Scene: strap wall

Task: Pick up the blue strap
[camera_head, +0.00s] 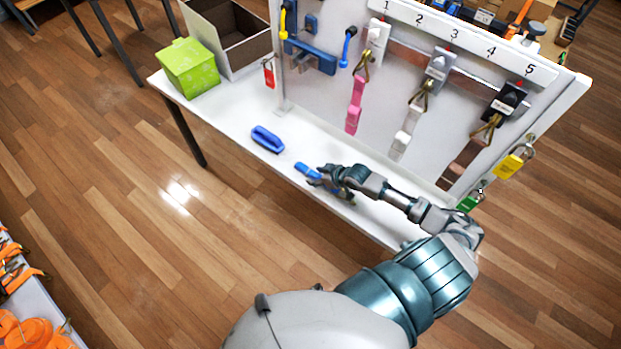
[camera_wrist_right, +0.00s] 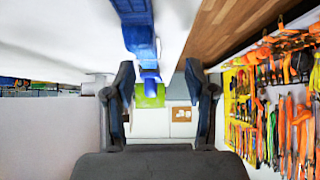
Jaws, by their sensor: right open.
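The blue strap (camera_head: 306,171) lies on the white tabletop near its front edge. My right gripper (camera_head: 326,179) is low over the table at the strap's right end, its fingers close to it. In the right wrist view the jaws (camera_wrist_right: 160,78) are open, and the blue strap (camera_wrist_right: 140,38) runs from the top edge down toward the gap between the fingers. I cannot tell whether a finger touches it. The strap's near end is partly hidden by the fingers in the head view. My left gripper is out of view.
A blue block-like object (camera_head: 267,139) lies left of the strap. A green box (camera_head: 188,67) and an open bin (camera_head: 232,38) stand at the table's left end. The upright board (camera_head: 388,86) carries pink, white and brown straps on numbered hooks behind my right arm.

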